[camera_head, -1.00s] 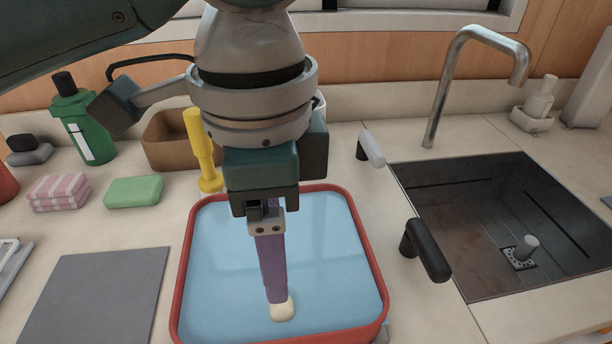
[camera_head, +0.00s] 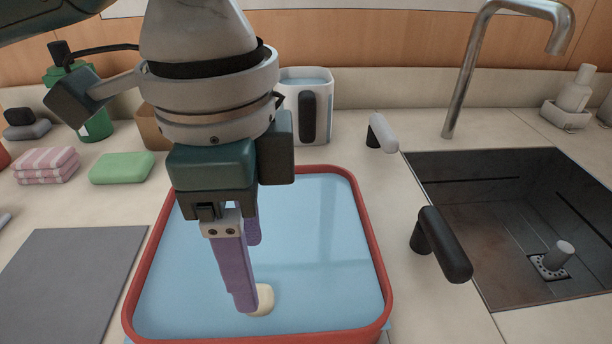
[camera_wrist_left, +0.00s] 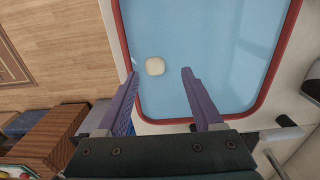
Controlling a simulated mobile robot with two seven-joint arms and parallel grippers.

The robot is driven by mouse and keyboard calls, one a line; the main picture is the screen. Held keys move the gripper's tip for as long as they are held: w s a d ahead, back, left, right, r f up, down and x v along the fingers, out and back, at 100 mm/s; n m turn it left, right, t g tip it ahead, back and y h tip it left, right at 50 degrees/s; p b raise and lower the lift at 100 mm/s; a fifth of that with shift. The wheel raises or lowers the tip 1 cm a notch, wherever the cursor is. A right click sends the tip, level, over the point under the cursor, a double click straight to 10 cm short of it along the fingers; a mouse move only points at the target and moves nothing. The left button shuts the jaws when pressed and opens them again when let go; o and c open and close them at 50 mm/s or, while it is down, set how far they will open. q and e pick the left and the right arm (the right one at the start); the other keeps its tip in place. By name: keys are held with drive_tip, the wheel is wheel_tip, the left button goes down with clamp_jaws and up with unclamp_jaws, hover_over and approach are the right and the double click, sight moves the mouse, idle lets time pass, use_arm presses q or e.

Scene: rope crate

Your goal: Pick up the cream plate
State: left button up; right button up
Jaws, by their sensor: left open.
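The cream plate (camera_head: 264,300) shows as a small pale rounded piece in the blue water of the red-rimmed tub (camera_head: 378,262). It also shows in the left wrist view (camera_wrist_left: 155,66). Its left part is hidden behind my near finger in the head view. My left gripper (camera_head: 249,275) is open over the tub, its two purple fingers apart and pointing down. In the left wrist view its fingertips (camera_wrist_left: 161,72) are either side of the plate's line, with the plate slightly beyond them and nearer the left finger. I cannot tell whether a finger touches it. My right gripper is not in view.
A black-handled tap lever (camera_head: 440,245) stands right of the tub, beside the dark sink (camera_head: 490,215). A white jug (camera_head: 318,105) stands behind the tub. A green sponge (camera_head: 122,168), striped cloth (camera_head: 47,165) and grey mat (camera_head: 72,275) lie left.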

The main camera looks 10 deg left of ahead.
sight(266, 293)
use_arm(q)
drive_tip(key=f, duration=0.5)
drive_tip(key=shift+s+d+f+b, duration=0.15)
drive_tip(key=shift+d+f+b, duration=0.05)
drive_tip(key=shift+f+b, duration=0.2)
clamp_jaws()
